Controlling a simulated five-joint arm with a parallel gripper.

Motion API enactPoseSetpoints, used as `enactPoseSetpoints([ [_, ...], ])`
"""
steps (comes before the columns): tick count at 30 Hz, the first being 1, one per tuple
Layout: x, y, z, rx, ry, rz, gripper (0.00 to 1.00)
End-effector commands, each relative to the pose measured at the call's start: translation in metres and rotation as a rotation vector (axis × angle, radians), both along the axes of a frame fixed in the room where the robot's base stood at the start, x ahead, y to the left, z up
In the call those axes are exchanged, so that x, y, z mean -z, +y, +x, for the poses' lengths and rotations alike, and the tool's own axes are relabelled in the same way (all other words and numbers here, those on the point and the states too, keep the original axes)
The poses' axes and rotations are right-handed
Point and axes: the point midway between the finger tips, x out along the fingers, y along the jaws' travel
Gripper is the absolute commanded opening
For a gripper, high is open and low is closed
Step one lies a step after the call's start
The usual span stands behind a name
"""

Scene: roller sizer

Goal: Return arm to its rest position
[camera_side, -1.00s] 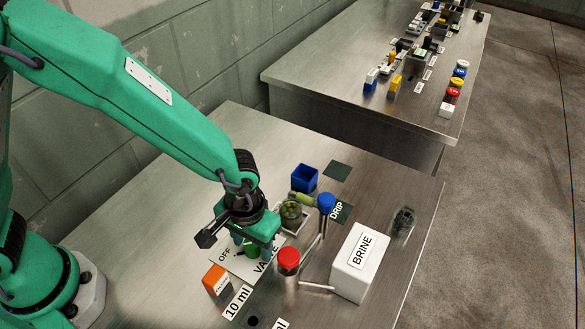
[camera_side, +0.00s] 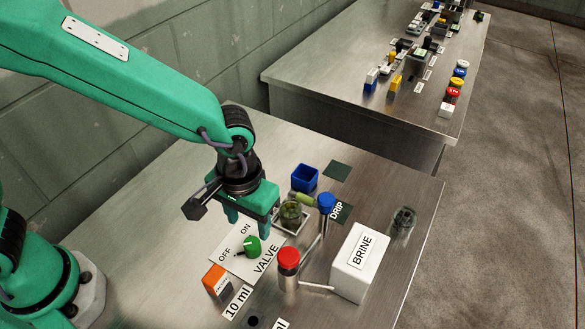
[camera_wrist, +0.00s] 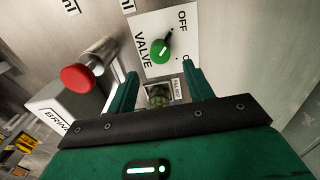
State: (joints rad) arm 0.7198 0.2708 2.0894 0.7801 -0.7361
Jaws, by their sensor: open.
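My green gripper (camera_side: 249,219) hangs above the steel table, open and empty, its fingers pointing down. It is over the far side of the white valve plate (camera_side: 231,257), clear of the green valve knob (camera_side: 250,246). In the wrist view my gripper (camera_wrist: 161,82) shows two spread fingers, with the green knob (camera_wrist: 160,50) ahead of them and nothing between them. The plate reads OFF, ON and VALVE. The knob's light pointer shows, aimed toward the OFF side in the wrist view.
Close by stand a glass jar of green contents (camera_side: 291,214), a red-capped cylinder (camera_side: 288,268), a blue-capped post (camera_side: 326,203), a BRINE box (camera_side: 357,263), an orange box (camera_side: 216,280) and a blue bin (camera_side: 304,178). Another bench (camera_side: 300,75) stands behind. The table's left part is bare.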

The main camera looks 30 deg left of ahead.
Motion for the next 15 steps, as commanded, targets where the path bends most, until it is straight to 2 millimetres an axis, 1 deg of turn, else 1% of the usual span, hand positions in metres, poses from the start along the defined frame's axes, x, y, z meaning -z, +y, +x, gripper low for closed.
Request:
enactPoseSetpoints([
  [10,-0.002,0.002,0.001,-0.001,-0.003,-0.002,0.52],
  [15,-0.014,0.013,0.005,-0.002,-0.020,-0.017,0.52],
])
